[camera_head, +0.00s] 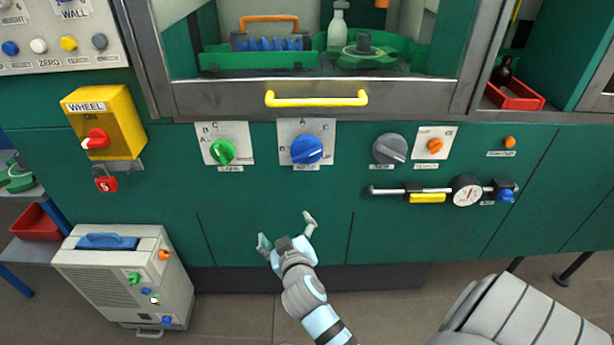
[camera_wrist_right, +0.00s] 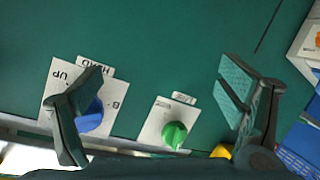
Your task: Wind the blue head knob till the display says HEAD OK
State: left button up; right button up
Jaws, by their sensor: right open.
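The blue head knob (camera_head: 307,149) sits on a white lettered plate on the green front panel, below the yellow handle. In the right wrist view the blue knob (camera_wrist_right: 92,115) is partly hidden behind one finger, beside an upside-down HEAD label (camera_wrist_right: 95,66). My right gripper (camera_head: 287,230) is open and empty, below the knob and apart from it. My left gripper is not in view. I see no display reading HEAD OK.
A green knob (camera_head: 222,151) is left of the blue one; a grey knob (camera_head: 390,149) is right. A yellow handle (camera_head: 316,99) sticks out above. A grey box (camera_head: 125,277) stands lower left. The panel below the knobs is clear.

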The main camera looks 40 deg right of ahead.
aim_at(307, 157)
jog(key=s+d+r+m+t+h+b, duration=0.1)
jog(key=d+r+m+h, duration=0.1)
jog(key=r, duration=0.4)
jog(key=s+d+r+m+h+b, duration=0.1)
jog(key=s+d+r+m+h, duration=0.15)
jog(key=r, duration=0.45)
jog(key=shift+n, duration=0.25)
jog(key=x, duration=0.4)
jog(key=b+x, duration=0.1)
jog(key=x, duration=0.9)
jog(key=shift+w+a+r, duration=0.2)
jog(key=shift+w, duration=0.2)
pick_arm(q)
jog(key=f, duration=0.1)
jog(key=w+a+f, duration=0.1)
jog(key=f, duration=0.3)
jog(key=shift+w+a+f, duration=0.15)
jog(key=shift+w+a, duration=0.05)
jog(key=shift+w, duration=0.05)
